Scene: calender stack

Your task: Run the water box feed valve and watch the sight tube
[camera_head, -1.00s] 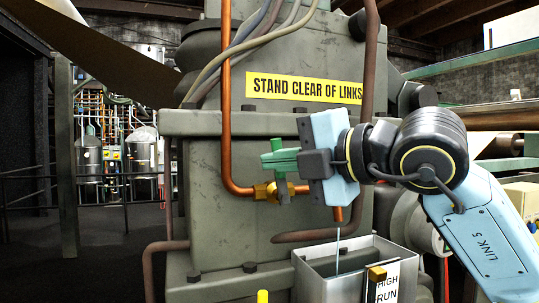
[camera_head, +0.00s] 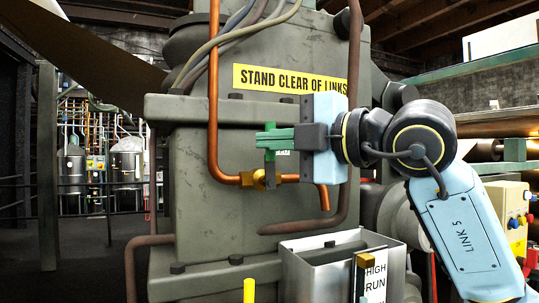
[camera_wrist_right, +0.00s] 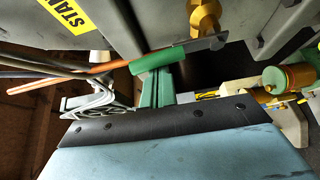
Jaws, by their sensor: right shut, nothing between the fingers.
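The feed valve is a brass body (camera_head: 261,180) on a copper pipe, with a green handle (camera_head: 270,153) above it. In the right wrist view the green handle sleeve (camera_wrist_right: 158,58) lies across the tips of my right gripper. My right gripper (camera_head: 278,138) is shut with nothing between its fingers, at the handle; whether it presses on it I cannot tell. The pipe outlet (camera_head: 324,198) hangs over the metal water box (camera_head: 318,268), and no stream shows. The sight tube (camera_head: 361,283) stands by the HIGH/RUN plate (camera_head: 376,280); its level is unreadable. My left gripper is not in view.
A grey machine frame (camera_head: 195,200) with a yellow STAND CLEAR OF LINKS sign (camera_head: 288,79) stands behind the valve. A dark red pipe (camera_head: 352,130) runs down near my right gripper. A yellow post top (camera_head: 249,291) shows at the bottom. Open floor lies at the left.

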